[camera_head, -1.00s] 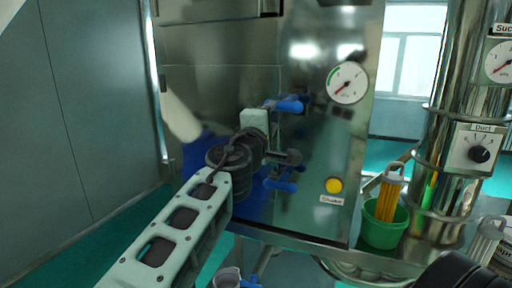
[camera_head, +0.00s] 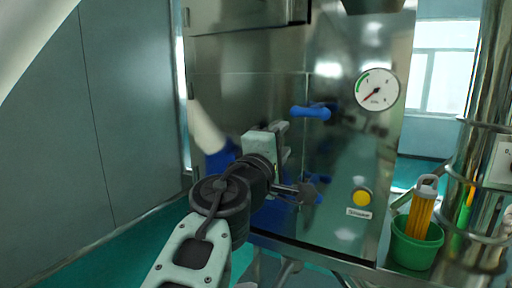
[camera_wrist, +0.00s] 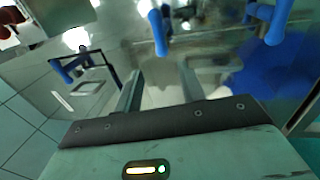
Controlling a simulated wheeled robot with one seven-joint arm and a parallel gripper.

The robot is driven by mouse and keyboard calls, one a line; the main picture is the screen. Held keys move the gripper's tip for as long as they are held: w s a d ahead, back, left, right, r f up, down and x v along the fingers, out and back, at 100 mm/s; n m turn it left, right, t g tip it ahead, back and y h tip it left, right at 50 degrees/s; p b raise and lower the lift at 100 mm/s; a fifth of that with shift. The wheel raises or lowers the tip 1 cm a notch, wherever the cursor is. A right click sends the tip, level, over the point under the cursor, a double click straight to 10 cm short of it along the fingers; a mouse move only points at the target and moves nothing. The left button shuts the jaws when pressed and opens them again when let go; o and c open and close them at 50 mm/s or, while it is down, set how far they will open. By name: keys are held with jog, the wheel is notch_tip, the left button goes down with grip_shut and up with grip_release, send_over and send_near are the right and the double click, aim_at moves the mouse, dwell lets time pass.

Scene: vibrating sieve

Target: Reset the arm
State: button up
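My gripper (camera_head: 284,138) is on the end of my bent arm in front of the steel machine, near its blue handles. In the wrist view its two fingers (camera_wrist: 158,88) stand apart with a gap between them and nothing held. In the head view the fingers are partly hidden by the pale gripper body. One blue handle (camera_head: 311,112) is just right of the gripper. Another (camera_head: 314,190) is lower, partly hidden by my wrist.
The steel machine (camera_head: 335,150) carries a gauge (camera_head: 377,89) and a yellow button (camera_head: 362,198). A green bucket (camera_head: 416,246) with yellow-orange items stands at the right. A grey wall (camera_head: 75,140) is at the left.

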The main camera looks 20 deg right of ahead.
jog(key=shift+d+f, duration=0.1)
jog(key=d+f+m+g+y, duration=0.1)
jog(key=d+f+g, duration=0.4)
jog(key=f, duration=0.5)
jog(key=d+f+m+g+y, duration=0.1)
jog(key=d+f+g+y, duration=0.15)
jog(key=d+f, duration=0.5)
jog(key=s+a+f+g+y, duration=0.2)
jog(key=s+f, duration=0.2)
jog(key=f, duration=0.3)
jog(key=s+a+f+g+y, duration=0.1)
jog(key=s+f+g+y, duration=0.15)
jog(key=f, duration=0.55)
jog(key=s+a+f+g+y+b, duration=0.1)
jog(key=s+a+y, duration=0.1)
jog(key=s+a, duration=0.3)
jog(key=s+a+f+g+y, duration=0.1)
jog(key=s+a+y, duration=0.2)
jog(key=a, duration=0.4)
jog(key=s+a+r+n+t+y, duration=0.1)
jog(key=s+a+r+n+y, duration=0.1)
jog(key=s+a+r, duration=0.4)
jog(key=a+r+y, duration=0.1)
jog(key=a+r, duration=0.3)
jog(key=r, duration=0.2)
jog(key=shift+s+t+y+b, duration=0.15)
jog(key=shift+t+y+b, duration=0.15)
jog(key=shift+b, duration=0.1)
jog(key=shift+r, duration=0.15)
